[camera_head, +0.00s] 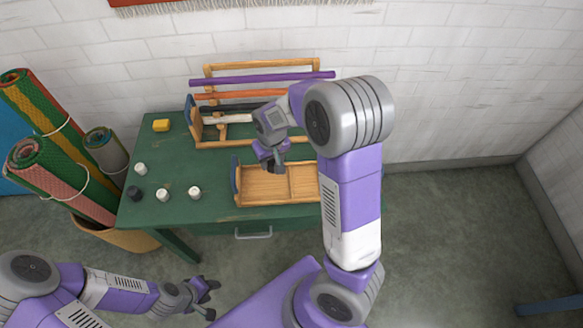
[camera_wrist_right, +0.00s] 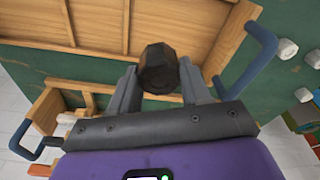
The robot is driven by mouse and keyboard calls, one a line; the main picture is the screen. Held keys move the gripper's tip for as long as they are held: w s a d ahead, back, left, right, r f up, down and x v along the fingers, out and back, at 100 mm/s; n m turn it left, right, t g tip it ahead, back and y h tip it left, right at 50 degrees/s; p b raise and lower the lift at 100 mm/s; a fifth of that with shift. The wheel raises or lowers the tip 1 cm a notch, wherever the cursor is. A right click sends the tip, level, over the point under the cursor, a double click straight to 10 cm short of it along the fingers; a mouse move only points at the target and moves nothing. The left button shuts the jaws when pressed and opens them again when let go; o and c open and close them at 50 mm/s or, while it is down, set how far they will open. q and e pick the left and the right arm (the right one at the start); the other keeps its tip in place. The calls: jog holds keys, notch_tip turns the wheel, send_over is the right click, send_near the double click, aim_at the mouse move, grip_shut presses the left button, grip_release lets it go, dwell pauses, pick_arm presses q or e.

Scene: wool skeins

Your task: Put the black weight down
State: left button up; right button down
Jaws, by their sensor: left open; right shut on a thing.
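My right gripper (camera_head: 272,160) is shut on a dark, faceted black weight (camera_wrist_right: 158,68), seen between its two fingers (camera_wrist_right: 157,88) in the right wrist view. In the head view it is over the left part of a wooden tray (camera_head: 262,203) with compartments and a blue handle. The gap between weight and tray is hard to judge. Another small dark weight (camera_head: 134,192) stands at the table's left side. My left gripper (camera_head: 206,290) is open and empty, low in front of the table.
Several white weights (camera_head: 140,169) and a yellow block (camera_head: 161,125) stand on the green table (camera_head: 220,180). Behind the tray is a wooden rack (camera_head: 316,66) with coloured rods. Rolled rugs (camera_head: 50,170) stand at the left.

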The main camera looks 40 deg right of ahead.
notch_tip(320, 180, down, 10)
jog(key=b, duration=0.3)
jog(key=shift+b, duration=0.35)
jog(key=c, duration=0.5)
grip_release()
jog(key=shift+f, duration=0.1)
jog(key=r+p, duration=0.1)
jog(key=r, duration=0.3)
jog(key=s+r+p, duration=0.1)
jog(key=r+p, duration=0.1)
jog(key=r, duration=0.2)
jog(key=r+p, duration=0.1)
jog(key=r, duration=0.3)
jog(key=shift+s+a+r, duration=0.15)
jog(key=shift+s, duration=0.05)
